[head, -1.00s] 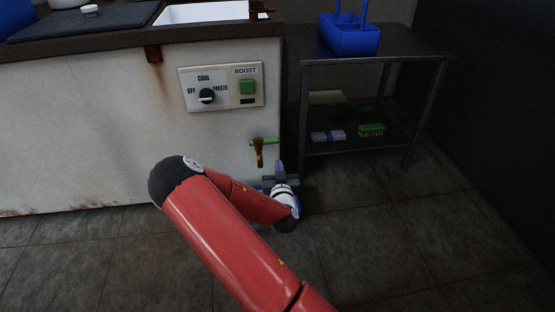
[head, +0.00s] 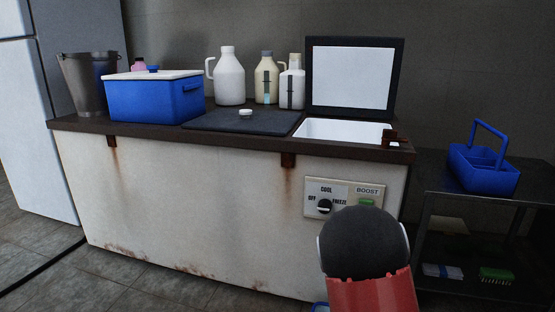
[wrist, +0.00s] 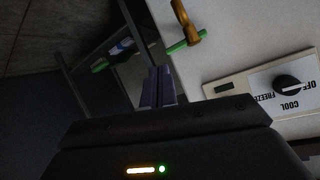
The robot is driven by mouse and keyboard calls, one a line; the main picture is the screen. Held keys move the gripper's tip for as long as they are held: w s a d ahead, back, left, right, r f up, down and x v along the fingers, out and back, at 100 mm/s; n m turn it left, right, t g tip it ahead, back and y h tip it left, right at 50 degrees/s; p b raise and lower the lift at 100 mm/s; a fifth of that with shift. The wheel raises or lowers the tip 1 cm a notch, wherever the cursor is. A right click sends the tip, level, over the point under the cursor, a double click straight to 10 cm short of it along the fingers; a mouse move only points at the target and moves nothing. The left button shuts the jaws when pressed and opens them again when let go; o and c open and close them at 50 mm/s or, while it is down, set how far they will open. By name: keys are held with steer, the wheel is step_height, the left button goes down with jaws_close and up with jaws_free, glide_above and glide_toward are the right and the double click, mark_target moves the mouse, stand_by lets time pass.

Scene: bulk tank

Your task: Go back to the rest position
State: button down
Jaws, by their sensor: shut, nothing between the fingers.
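My gripper (wrist: 158,88) shows in the wrist view with its two fingers together and nothing between them. It points past the tank's front, apart from the brass tap with a green handle (wrist: 186,43). In the head view my red arm with its dark joint rises at the bottom right and hides the gripper and the tap. The bulk tank (head: 190,210) is a rust-stained white body with a dark top.
On the tank top stand a blue cooler (head: 155,101), a metal bucket (head: 84,85), several jugs and a dark lid (head: 243,122). An open hatch (head: 353,78) is at its right. A metal shelf (head: 480,208) with a blue caddy (head: 483,165) stands right. Floor shows at left.

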steer(key=s+a+r+n+g+y+p, duration=0.1)
steer(key=s+a+r+n+y+p, duration=0.3)
steer(key=r, duration=0.6)
steer(key=s+a+r+g+y, duration=0.2)
steer(key=s+a+r, duration=0.45)
steer(key=r, duration=0.25)
steer(key=s+a+r+n+g+p, duration=0.1)
steer(key=s+r, duration=0.3)
steer(key=s, duration=0.4)
steer(key=s+a+r+n+g+p, duration=0.1)
steer(key=s+r+n+p, duration=0.1)
steer(key=s+r, duration=0.3)
steer(key=s+n, duration=0.1)
steer(key=s, duration=0.2)
steer(key=shift+s, duration=0.3)
steer(key=shift+a, duration=0.1)
